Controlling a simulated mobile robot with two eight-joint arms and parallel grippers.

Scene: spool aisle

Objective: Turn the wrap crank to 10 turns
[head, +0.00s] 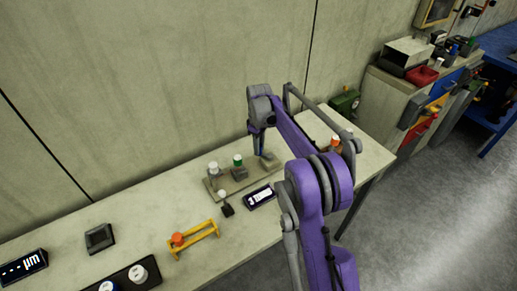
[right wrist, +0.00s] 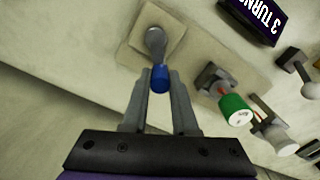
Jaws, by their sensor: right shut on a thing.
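The wrap crank shows in the right wrist view as a grey crank arm (right wrist: 155,42) with a blue knob (right wrist: 160,80), on a square pale base. My right gripper (right wrist: 161,86) is shut on the blue knob, with one finger on each side. In the head view the right gripper (head: 259,150) reaches down at the far end of the mounting board (head: 213,190) and hides most of the crank. My left gripper is not in view.
A green-capped part (right wrist: 236,110) and a white-capped part (right wrist: 278,138) stand close beside the crank. A yellow rack (head: 194,239), a grey box (head: 99,238) and a dark tray (head: 125,278) are at the left. The wall runs behind the bench.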

